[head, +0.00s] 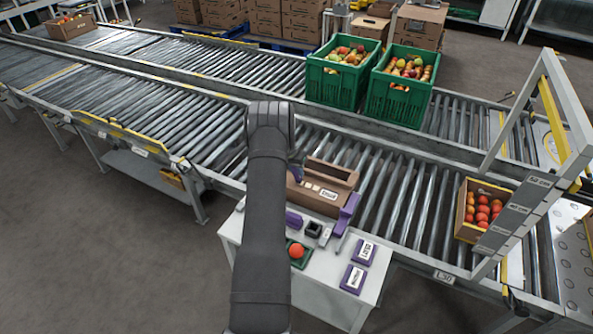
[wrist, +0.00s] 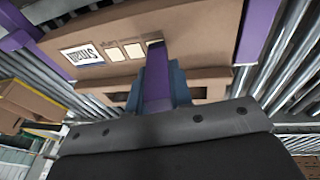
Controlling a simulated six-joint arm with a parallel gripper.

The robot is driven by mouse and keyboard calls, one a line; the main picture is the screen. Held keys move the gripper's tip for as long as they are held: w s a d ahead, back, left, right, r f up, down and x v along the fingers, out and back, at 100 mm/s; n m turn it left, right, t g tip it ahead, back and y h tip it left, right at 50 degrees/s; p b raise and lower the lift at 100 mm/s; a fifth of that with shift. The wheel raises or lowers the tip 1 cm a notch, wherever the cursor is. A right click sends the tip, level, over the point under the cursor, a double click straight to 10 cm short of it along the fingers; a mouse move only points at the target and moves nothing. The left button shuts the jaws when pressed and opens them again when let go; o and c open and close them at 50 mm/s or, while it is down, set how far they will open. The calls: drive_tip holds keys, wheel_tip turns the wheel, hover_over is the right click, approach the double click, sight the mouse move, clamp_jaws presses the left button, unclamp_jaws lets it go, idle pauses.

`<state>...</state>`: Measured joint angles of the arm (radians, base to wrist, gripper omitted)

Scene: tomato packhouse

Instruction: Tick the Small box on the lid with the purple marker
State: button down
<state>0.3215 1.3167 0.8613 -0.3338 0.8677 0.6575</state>
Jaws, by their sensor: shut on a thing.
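My gripper (wrist: 160,92) is shut on the purple marker (wrist: 157,75), which points at the lid. Whether its tip touches the lid I cannot tell. In the head view my arm hides most of the gripper.
The white table (head: 318,272) also holds a red tomato (head: 297,251) on a green base, a dark block (head: 313,229) and two purple labelled blocks (head: 364,251), (head: 353,278). Roller conveyors run behind. Green crates (head: 333,91) and a carton of tomatoes (head: 464,229) stand on them.

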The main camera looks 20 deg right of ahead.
drive_tip(key=shift+d+f, duration=0.1)
drive_tip(key=shift+d, duration=0.45)
idle(0.4)
drive_tip(key=shift+a, duration=1.2)
drive_tip(key=shift+d+f, duration=0.1)
drive_tip(key=shift+d, duration=0.95)
idle(0.4)
drive_tip(key=shift+r, duration=3.1)
